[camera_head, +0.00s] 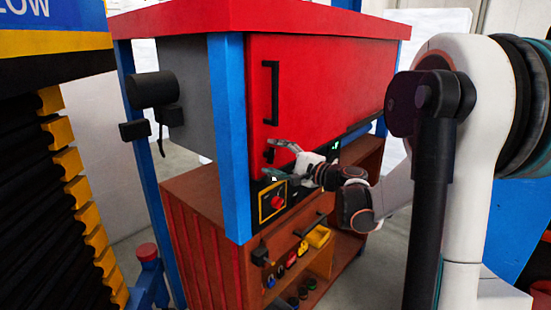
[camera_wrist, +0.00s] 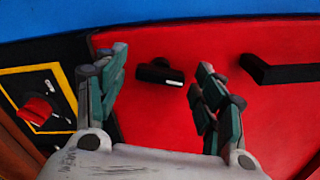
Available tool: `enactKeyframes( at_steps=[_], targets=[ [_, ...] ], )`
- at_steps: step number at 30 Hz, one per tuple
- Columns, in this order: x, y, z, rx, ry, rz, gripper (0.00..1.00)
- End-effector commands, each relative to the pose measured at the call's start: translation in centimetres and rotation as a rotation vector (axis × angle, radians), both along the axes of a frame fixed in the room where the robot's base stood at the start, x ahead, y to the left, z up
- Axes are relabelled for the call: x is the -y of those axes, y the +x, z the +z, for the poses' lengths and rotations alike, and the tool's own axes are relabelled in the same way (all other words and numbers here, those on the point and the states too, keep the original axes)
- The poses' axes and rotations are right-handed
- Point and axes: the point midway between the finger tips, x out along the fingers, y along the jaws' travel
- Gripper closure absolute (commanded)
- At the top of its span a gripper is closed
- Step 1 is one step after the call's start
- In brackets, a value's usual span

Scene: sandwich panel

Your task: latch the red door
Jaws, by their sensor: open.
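The red door (camera_head: 325,85) faces me on the front of the cabinet and looks shut in its frame. A long black handle (camera_head: 270,92) is upright on its left side; part of it shows at the right of the wrist view (camera_wrist: 285,72). A small black latch knob (camera_wrist: 160,73) is on the door below the handle, near the blue post (camera_head: 229,135). My gripper (camera_head: 272,158) is open at the door's lower left corner. In the wrist view my gripper (camera_wrist: 162,66) has its fingers on either side of the knob, touching neither side visibly.
A red rotary switch (camera_head: 277,202) on a yellow-edged plate sits just below my gripper. An open shelf with a yellow bin (camera_head: 318,236) is beneath. A yellow and black rack (camera_head: 85,200) stands at left. A black cylinder (camera_head: 153,90) juts from the cabinet's left side.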

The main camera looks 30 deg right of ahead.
Motion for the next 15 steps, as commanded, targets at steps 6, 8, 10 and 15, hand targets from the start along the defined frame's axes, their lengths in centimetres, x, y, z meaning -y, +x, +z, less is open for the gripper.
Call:
enactKeyframes(
  at_steps=[6,8,10,15],
  targets=[
    [-0.04,0.14,0.00,0.000,0.000,0.000,0.37],
    [-0.04,0.13,0.00,0.000,0.000,0.000,0.37],
    [-0.04,0.13,0.00,0.000,0.000,0.000,0.50],
    [-0.03,0.12,0.00,0.000,0.000,0.000,0.81]
  ],
)
